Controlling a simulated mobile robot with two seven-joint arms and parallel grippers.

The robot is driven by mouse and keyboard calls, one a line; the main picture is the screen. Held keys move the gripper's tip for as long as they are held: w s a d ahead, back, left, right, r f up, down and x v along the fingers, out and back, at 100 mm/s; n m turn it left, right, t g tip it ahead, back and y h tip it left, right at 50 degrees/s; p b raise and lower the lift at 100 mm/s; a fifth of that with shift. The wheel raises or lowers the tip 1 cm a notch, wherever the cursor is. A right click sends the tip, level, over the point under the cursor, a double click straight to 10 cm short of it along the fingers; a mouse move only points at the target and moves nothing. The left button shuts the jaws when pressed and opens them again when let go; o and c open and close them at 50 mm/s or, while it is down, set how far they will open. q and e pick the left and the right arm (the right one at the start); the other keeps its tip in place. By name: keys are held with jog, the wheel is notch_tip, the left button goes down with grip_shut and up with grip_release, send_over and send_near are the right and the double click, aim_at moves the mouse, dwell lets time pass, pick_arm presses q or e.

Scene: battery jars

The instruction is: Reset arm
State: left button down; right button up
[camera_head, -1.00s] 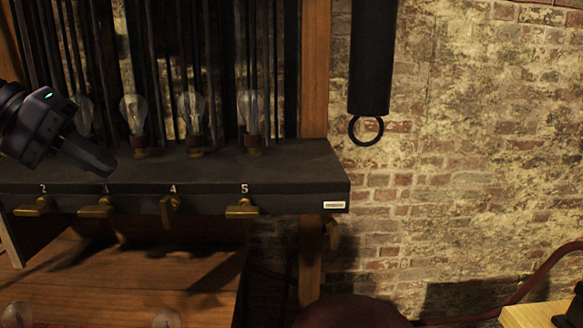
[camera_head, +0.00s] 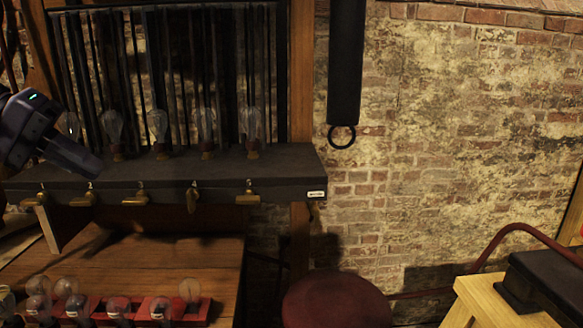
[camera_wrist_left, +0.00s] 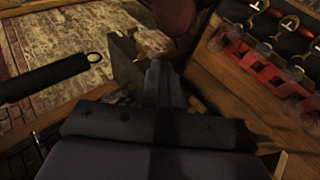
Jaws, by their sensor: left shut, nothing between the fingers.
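My left gripper (camera_head: 88,167) is at the left edge of the head view, in front of the dark shelf. Its fingers are shut with nothing between them and point down to the right. In the left wrist view the shut fingers (camera_wrist_left: 163,85) point away toward the wooden desk and the brick wall. My right gripper is not in either view. The dark shelf (camera_head: 250,172) carries a row of clear bulbs (camera_head: 158,127) and has brass levers along its front edge.
A red rack (camera_head: 195,315) with several glass bulbs stands on the wooden desk (camera_head: 190,262); the rack also shows in the left wrist view (camera_wrist_left: 262,72). A black cylinder with a ring (camera_head: 346,70) hangs by the wall. A red stool (camera_head: 335,302) and a yellow table (camera_head: 490,300) stand right.

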pick_arm(q)
jog(key=d+f+n+t+h, duration=0.3)
jog(key=d+n+h, duration=0.85)
jog(key=d, duration=0.55)
jog(key=s+a+f+m+t+y, duration=0.1)
jog(key=a+f+m+t+y, duration=0.4)
jog(key=f+m+y, duration=0.75)
jog(key=s+a+f+m+t+y, duration=0.1)
jog(key=a+f+m+t+y, duration=0.35)
jog(key=f+m+y, duration=0.75)
jog(key=s+f+n+g+h, duration=0.25)
jog(key=s+f+g, duration=0.2)
jog(key=s, duration=0.35)
jog(key=s+a+f+n+g+h, duration=0.1)
jog(key=s+f+n+g, duration=0.25)
jog(key=s+f, duration=0.35)
jog(key=s+f+n+g+h, duration=0.1)
jog(key=s+f+n+g, duration=0.3)
jog(key=s, duration=0.6)
jog(key=w+d+f+m+t+h+b, duration=0.1)
jog(key=w+d+f+t+h+b, duration=0.1)
jog(key=w+f+t, duration=0.4)
notch_tip(320, 180, down, 6)
jog(key=shift+w+d+r+m+b, duration=0.1)
jog(key=shift+w+d+m+b, duration=0.2)
jog(key=shift+w+d+b, duration=0.1)
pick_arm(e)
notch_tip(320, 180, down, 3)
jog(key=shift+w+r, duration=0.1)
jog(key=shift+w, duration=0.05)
